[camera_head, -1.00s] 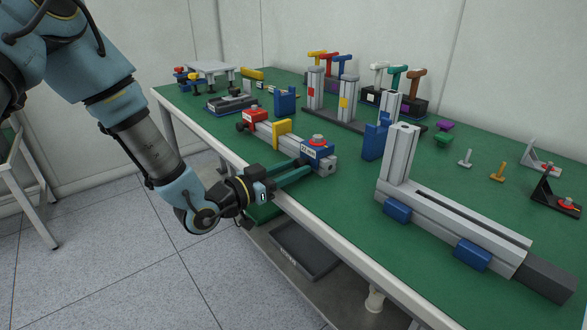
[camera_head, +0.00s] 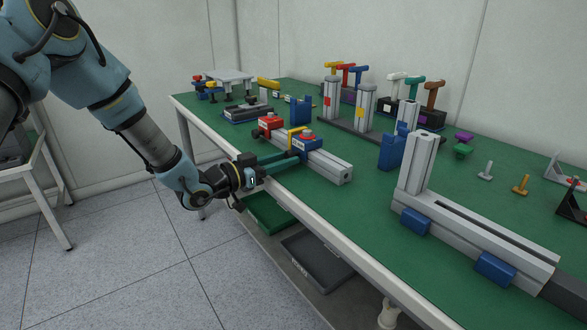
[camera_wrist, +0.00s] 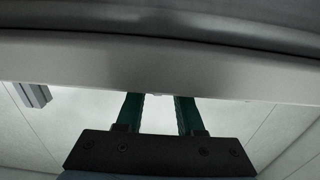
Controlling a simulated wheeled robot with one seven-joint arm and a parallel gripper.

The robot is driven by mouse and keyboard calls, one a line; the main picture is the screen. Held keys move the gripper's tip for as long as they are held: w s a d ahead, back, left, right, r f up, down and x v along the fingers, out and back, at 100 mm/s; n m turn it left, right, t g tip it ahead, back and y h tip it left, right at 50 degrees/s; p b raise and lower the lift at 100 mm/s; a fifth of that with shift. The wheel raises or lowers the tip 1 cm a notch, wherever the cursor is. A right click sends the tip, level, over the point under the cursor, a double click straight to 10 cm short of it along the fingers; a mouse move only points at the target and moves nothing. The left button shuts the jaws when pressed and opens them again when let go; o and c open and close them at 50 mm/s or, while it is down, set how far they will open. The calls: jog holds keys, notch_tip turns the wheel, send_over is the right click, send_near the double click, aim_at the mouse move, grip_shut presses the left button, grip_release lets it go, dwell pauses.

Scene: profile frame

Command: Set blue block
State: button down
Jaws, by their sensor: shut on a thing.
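A red block (camera_head: 270,124) stands farther left on the rail. My gripper (camera_head: 296,155) reaches in from the table's front edge with long green fingers, shut on the blue block. In the wrist view the fingers (camera_wrist: 160,103) run behind a pale edge, which hides their tips and the block.
A larger profile frame with an upright (camera_head: 414,165) and blue clamps stands to the right. A blue bracket (camera_head: 392,152) stands behind the rail. T-handles (camera_head: 413,83) stand farther back. Trays (camera_head: 318,257) lie below the table. Green tabletop is free between the rail and the larger frame.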

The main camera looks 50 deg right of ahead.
jog(key=shift+w+r, duration=0.1)
jog(key=shift+w, duration=0.2)
jog(key=c, duration=0.5)
grip_release()
jog(key=shift+c, duration=0.2)
jog(key=shift+s, duration=0.1)
jog(key=b+v, duration=0.1)
jog(key=v, duration=0.9)
jog(key=shift+a, duration=0.35)
